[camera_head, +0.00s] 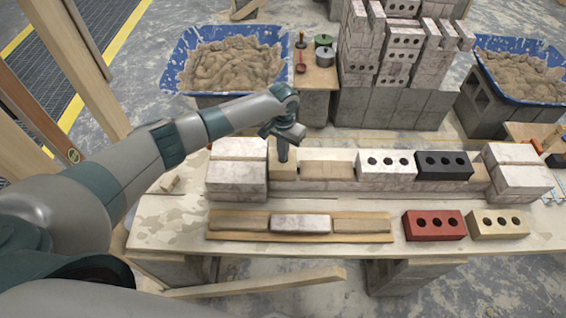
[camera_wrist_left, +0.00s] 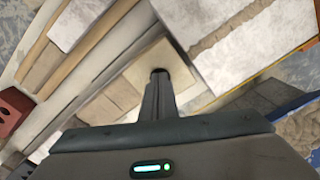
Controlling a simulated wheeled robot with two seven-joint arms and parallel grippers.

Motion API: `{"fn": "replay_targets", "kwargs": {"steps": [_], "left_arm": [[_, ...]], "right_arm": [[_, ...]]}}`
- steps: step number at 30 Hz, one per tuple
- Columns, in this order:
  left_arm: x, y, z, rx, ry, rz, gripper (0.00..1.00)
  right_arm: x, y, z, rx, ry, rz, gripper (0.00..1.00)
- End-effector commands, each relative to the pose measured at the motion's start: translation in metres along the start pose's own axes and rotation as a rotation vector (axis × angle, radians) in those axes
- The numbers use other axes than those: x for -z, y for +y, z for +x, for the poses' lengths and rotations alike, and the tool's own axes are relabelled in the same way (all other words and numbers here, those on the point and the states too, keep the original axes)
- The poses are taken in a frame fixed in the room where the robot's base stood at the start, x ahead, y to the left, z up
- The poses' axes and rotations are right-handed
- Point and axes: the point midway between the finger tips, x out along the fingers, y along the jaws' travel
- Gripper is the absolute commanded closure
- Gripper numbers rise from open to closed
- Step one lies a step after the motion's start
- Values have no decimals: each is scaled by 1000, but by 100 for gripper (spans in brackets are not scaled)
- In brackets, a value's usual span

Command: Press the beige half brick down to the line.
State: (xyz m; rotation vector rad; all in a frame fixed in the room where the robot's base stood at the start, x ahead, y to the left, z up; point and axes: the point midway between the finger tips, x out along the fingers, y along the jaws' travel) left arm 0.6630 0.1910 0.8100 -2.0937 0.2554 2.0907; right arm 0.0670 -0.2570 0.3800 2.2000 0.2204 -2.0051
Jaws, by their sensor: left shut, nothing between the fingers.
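The beige half brick (camera_head: 284,174) sits in the wall's upper course, beside the pale block stack (camera_head: 236,180) at the left end. My left gripper (camera_head: 283,158) is shut and empty, pointing down over the half brick's top. In the left wrist view, the shut fingertips (camera_wrist_left: 159,73) meet the top of the half brick (camera_wrist_left: 135,75). I cannot tell whether they press on it or hover just above. The line cannot be made out. My right gripper is not in view.
Right of the half brick is a lower tan stretch (camera_head: 327,170), then a white holed brick (camera_head: 386,164), a black brick (camera_head: 443,165) and the right stack (camera_head: 518,182). In front lie a board of pieces (camera_head: 222,237), a red brick (camera_head: 433,226) and a beige holed brick (camera_head: 497,225).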

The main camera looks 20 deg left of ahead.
Motion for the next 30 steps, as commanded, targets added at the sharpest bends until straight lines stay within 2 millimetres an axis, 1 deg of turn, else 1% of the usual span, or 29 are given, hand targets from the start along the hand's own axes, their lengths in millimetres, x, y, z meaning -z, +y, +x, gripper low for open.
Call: {"fn": "replay_targets", "kwargs": {"steps": [1, 22, 26, 30], "left_arm": [[-2, 0, 2, 0, -4, 0, 100], [-2, 0, 3, 0, -4, 0, 100], [-2, 0, -1, 0, -4, 0, 100], [-2, 0, -10, 0, -3, 0, 100]], "right_arm": [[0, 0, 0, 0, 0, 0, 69], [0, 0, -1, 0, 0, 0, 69], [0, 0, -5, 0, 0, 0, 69], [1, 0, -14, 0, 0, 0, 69]]}}
